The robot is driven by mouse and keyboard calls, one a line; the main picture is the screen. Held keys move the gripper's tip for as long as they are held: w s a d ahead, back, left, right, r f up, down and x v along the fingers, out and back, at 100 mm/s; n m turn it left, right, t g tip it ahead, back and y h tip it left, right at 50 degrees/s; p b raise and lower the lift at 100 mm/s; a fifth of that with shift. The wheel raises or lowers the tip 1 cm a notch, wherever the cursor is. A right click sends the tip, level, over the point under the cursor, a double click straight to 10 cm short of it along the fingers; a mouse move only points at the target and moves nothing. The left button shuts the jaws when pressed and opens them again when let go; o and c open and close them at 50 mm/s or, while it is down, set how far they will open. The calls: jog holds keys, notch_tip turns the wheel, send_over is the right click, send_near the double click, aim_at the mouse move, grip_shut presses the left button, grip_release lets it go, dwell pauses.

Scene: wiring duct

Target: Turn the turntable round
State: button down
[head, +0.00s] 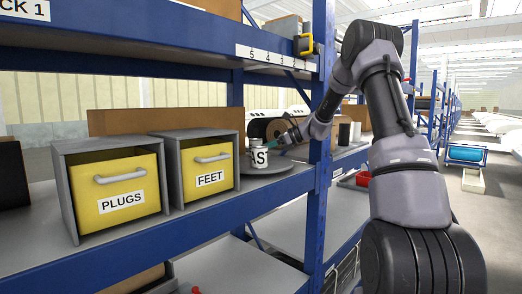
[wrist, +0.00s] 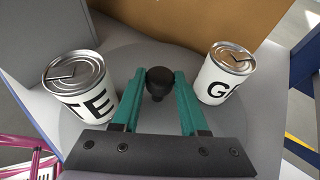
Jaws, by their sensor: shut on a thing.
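The turntable is a flat grey disc on the shelf, seen in the head view (head: 290,173) and the wrist view (wrist: 125,62). A black knob (wrist: 158,82) stands up from it. My gripper (wrist: 159,76) has its teal fingers on either side of the knob and is shut on it. A can (wrist: 80,88) with the letters "TE" showing stands on the disc left of my gripper. Another can (wrist: 228,75) showing "G" stands to the right.
A yellow drawer labelled FEET (head: 208,172) in a grey housing stands close left of the turntable. A PLUGS drawer (head: 118,192) is farther left. A blue rack post (head: 320,190) rises at the right. A brown board (wrist: 215,28) stands behind the disc.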

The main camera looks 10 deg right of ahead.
jog(key=shift+w+n+g+y, duration=0.1)
jog(key=shift+n+g+y, duration=0.2)
jog(key=shift+n+g, duration=0.65)
jog(key=shift+c, duration=2.2)
grip_release()
jog(key=shift+d+r, duration=0.1)
jog(key=shift+d, duration=0.05)
